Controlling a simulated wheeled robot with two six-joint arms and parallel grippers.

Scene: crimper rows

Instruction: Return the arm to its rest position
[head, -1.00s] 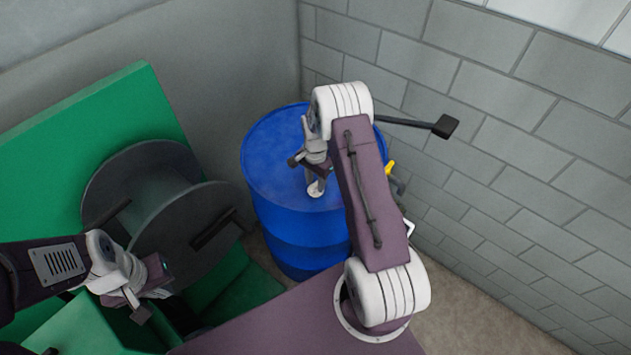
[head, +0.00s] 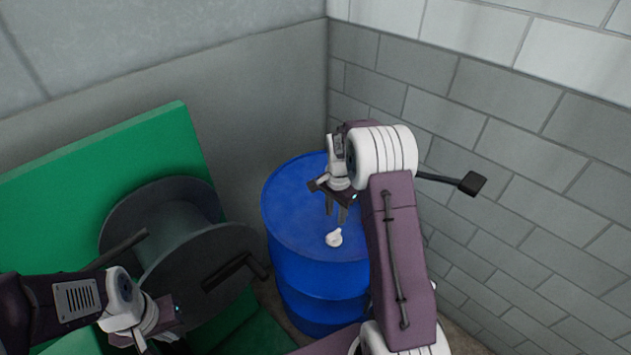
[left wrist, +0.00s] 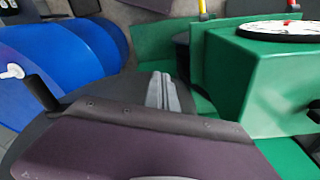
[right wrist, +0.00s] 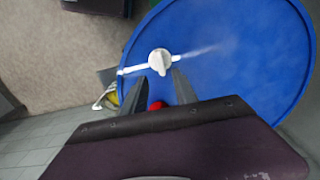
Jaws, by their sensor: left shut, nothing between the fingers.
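My right gripper (head: 337,211) is above the blue drum (head: 290,215), its fingers pointing down and apart with nothing visible held between them. A white cap or valve (head: 334,239) on the drum top lies just below the fingertips. In the right wrist view the right gripper's two fingers (right wrist: 157,88) are spread, with the white valve (right wrist: 159,61) beyond them and a small red thing (right wrist: 157,105) partly hidden between them.
A dark reel (head: 165,225) with a crank handle stands by a green panel (head: 105,165), left of the drum. A brick wall (head: 540,150) is close behind the right arm. In the left wrist view a green box (left wrist: 250,85) carries a round dial (left wrist: 280,30).

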